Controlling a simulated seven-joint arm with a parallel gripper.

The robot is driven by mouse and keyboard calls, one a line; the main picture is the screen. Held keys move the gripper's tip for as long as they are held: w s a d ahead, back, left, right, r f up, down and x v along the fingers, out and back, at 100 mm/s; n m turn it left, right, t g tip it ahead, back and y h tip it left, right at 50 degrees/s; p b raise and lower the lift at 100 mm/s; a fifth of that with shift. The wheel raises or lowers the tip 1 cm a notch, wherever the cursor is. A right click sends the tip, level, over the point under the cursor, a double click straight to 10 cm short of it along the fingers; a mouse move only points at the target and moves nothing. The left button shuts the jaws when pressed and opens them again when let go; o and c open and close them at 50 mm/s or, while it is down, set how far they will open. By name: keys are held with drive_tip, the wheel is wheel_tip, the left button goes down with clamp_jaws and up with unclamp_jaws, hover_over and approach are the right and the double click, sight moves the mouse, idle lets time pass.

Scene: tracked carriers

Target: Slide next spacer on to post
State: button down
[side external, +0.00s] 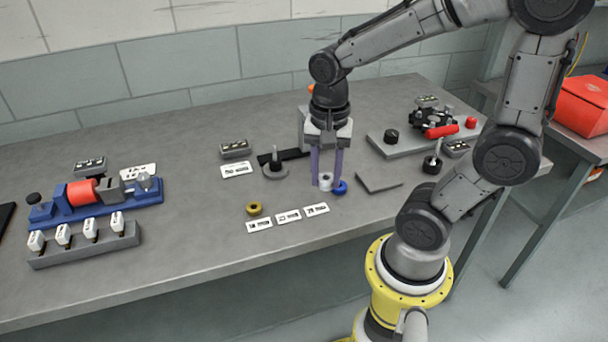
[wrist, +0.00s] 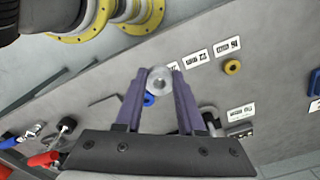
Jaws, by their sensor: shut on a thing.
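My gripper (side external: 327,179) has its purple fingers pointing down and shut on a white spacer (side external: 325,184). In the wrist view the white spacer (wrist: 159,82) sits between the fingertips, its round hole showing. A blue spacer (side external: 341,188) lies just right of it in the side view, partly behind the finger; it also shows in the wrist view (wrist: 148,100). A yellow spacer (side external: 254,209) lies on the bench to the left. Whether the white spacer touches the bench is unclear.
Several white label cards (side external: 288,216) lie along the front. A blue fixture with a red cylinder (side external: 82,192) and a grey rack (side external: 85,245) stand left. A grey plate (side external: 378,181) lies right, near a board with a red handle (side external: 441,132). Bench between gripper and post is mostly clear.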

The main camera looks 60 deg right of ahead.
drive_tip(key=w+d+r+n, duration=0.1)
drive_tip(key=w+d+r, duration=0.15)
drive_tip(key=w, duration=0.25)
drive_tip(key=w+d+r, duration=0.2)
drive_tip(key=w+r, duration=0.2)
drive_tip(key=w, duration=0.1)
drive_tip(key=m, duration=0.1)
hover_over(274, 149)
wheel_tip(274, 149, down, 5)
drive_tip(key=shift+f, duration=1.9)
drive_tip(key=shift+f, duration=1.4)
idle(1.1)
drive_tip(key=shift+c, duration=2.2)
unclamp_jaws()
